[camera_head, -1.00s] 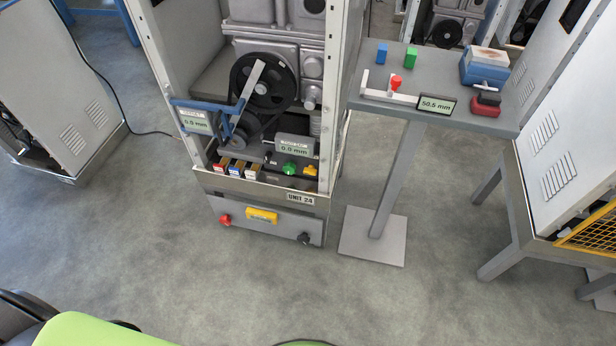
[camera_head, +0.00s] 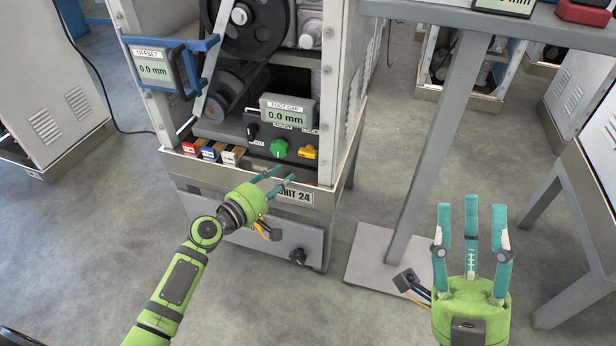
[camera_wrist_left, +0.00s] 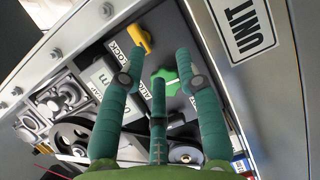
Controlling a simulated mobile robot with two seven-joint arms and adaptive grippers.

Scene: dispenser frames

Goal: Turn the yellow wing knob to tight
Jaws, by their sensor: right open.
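The yellow wing knob (camera_head: 308,151) is on the front panel of Unit 24, at the right end of a row of knobs. It also shows in the left wrist view (camera_wrist_left: 139,38), beside a label reading LOCK, just beyond one fingertip. My left gripper (camera_head: 284,175) is open and empty, in front of and below the panel, apart from the knob. In the left wrist view its fingers (camera_wrist_left: 158,62) are spread over the panel, with the green knob behind them. My right gripper (camera_head: 472,208) is open and empty, fingers up, in front of the stand.
A green knob (camera_head: 279,148) sits just left of the yellow one, and a black knob (camera_head: 252,131) further left. A FOOT GAP display (camera_head: 288,113) reading 0.0 mm stands above. The frame post (camera_head: 340,150) is close on the right. A grey stand (camera_head: 430,150) is further right.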

